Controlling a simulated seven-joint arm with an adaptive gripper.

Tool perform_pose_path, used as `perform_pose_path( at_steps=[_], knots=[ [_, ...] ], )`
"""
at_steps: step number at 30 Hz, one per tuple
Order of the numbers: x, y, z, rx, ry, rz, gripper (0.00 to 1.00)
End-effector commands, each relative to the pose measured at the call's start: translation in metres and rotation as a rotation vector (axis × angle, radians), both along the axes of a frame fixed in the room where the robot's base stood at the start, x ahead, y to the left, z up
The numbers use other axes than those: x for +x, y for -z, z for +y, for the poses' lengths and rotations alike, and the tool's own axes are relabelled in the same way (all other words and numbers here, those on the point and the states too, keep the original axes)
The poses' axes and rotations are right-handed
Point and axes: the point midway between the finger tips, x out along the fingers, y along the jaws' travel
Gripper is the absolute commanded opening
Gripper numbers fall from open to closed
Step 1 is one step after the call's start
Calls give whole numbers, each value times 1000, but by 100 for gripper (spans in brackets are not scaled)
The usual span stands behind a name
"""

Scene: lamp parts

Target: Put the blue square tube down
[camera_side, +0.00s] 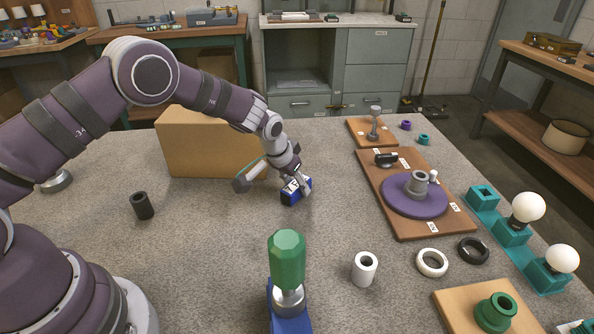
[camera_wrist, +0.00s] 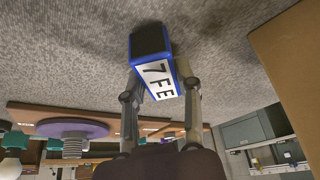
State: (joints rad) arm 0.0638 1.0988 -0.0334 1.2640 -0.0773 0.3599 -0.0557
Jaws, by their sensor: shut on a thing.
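The blue square tube (camera_side: 292,194) is in the middle of the table in the side view, in front of a large tan box. It has a white label, and the wrist view shows the tube (camera_wrist: 147,45) with "7FE" on it and a dark open end. My gripper (camera_side: 299,186) is shut on the tube, with one finger on each side of it, as the wrist view also shows (camera_wrist: 158,95). The tube is low over the grey table; whether its underside touches the surface I cannot tell.
The tan box (camera_side: 212,143) stands behind my gripper. A wooden board with a purple disc (camera_side: 413,204) lies to the right. A black tube (camera_side: 142,206) stands at left, a white tube (camera_side: 364,268) and a green-handled tool (camera_side: 286,260) in front. The table (camera_side: 220,250) is clear around the blue tube.

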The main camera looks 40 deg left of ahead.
Motion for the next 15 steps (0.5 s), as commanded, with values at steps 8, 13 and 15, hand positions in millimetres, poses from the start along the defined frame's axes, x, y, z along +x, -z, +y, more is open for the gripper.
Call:
perform_pose_path(
  at_steps=[8,13,15],
  knots=[
    [0,2,0,0,0,-2,0],
    [0,2,0,0,0,-2,47],
    [0,3,0,0,0,-2,56]
  ],
)
